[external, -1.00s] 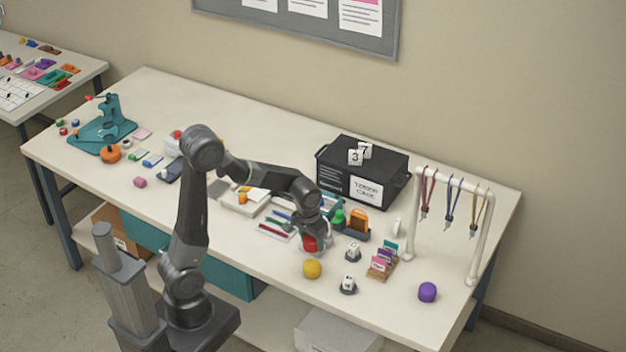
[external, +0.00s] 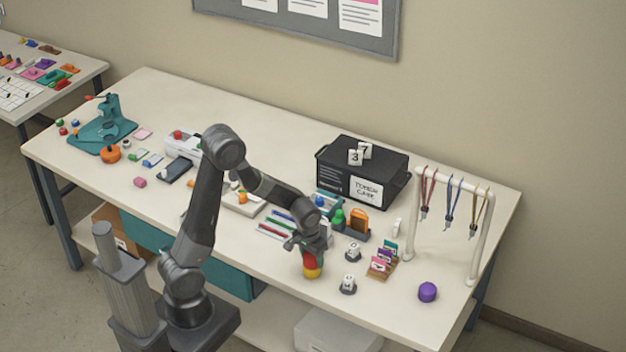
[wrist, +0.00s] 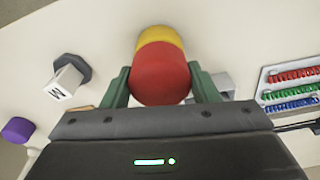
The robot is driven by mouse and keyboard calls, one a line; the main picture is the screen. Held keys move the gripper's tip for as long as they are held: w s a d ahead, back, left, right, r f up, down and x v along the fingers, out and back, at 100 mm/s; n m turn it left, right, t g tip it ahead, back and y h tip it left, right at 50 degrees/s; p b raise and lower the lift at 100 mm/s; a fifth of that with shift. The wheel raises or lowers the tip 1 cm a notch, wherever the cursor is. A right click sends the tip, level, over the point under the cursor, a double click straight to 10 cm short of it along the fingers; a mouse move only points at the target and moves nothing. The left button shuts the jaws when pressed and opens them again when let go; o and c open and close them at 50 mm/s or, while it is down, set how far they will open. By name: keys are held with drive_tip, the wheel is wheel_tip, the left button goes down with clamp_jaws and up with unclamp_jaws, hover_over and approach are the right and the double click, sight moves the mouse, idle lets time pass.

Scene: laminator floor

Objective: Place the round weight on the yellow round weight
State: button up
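The red round weight (external: 309,260) is between the fingers of my gripper (external: 308,248), at the front of the table. In the wrist view the red weight (wrist: 161,78) sits between the two green fingers of my gripper (wrist: 161,88), which meet its sides. In the wrist view a rim of the yellow weight (wrist: 160,35) shows past the red one. Whether the two weights touch is hard to tell.
Two small white numbered blocks on dark bases (external: 348,284) stand just right of the weights. A purple round weight (external: 428,292) is farther right, near a white rack (external: 474,245) with hanging lanyards. A black case (external: 345,185) stands behind. Coloured pens (external: 275,230) lie to the left.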

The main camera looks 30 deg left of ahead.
sight(309, 256)
drive_tip(key=o, duration=0.4)
drive_tip(key=shift+r, duration=0.1)
drive_tip(key=r, duration=0.4)
drive_tip(key=s+r, duration=0.1)
drive_tip(key=r, duration=0.7)
drive_tip(key=shift+s+a, duration=0.15)
drive_tip(key=shift+s, duration=0.1)
drive_tip(key=shift+o, duration=0.4)
